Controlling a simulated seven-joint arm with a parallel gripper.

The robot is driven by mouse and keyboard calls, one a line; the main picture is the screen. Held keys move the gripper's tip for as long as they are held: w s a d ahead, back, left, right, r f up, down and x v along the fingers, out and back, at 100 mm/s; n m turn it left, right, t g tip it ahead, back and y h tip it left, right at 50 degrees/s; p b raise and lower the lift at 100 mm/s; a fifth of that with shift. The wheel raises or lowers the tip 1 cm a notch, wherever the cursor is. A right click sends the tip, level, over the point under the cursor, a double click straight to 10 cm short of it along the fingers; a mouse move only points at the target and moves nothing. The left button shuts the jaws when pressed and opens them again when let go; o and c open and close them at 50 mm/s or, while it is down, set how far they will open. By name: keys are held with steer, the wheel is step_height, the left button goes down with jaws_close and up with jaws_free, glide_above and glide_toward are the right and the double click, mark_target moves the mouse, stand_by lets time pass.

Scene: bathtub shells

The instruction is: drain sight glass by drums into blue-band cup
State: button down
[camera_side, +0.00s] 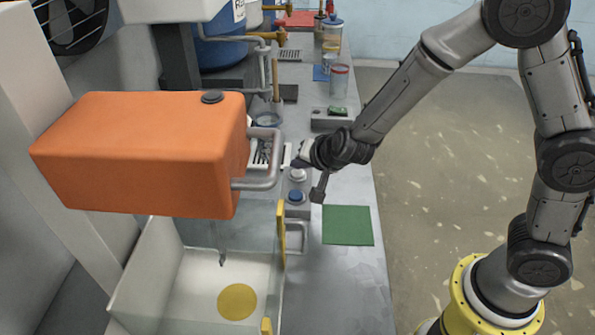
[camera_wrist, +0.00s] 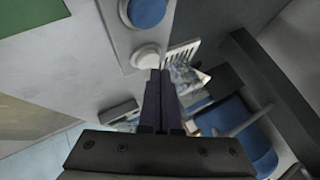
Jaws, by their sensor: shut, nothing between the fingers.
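My gripper (camera_side: 299,163) is shut and empty, at a control box with a white button (camera_side: 297,175) and a blue button (camera_side: 295,196). In the wrist view the shut fingertips (camera_wrist: 158,76) are close to the white button (camera_wrist: 147,57); I cannot tell whether they touch it. A blue-rimmed clear cup (camera_side: 267,119) stands below pipework near the blue drum (camera_side: 222,42). A thin upright tube (camera_side: 275,82) rises behind this cup; I cannot tell if it is the sight glass. A clear jar with a blue top and amber contents (camera_side: 332,38) stands farther back.
A green mat (camera_side: 347,226) lies in front. A large orange machine head (camera_side: 145,150) hangs at left above a glass-walled enclosure. The bench's right side is mostly clear.

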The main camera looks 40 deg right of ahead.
mark_target(299, 175)
steer(key=shift+r, duration=0.25)
steer(key=shift+r, duration=2.5)
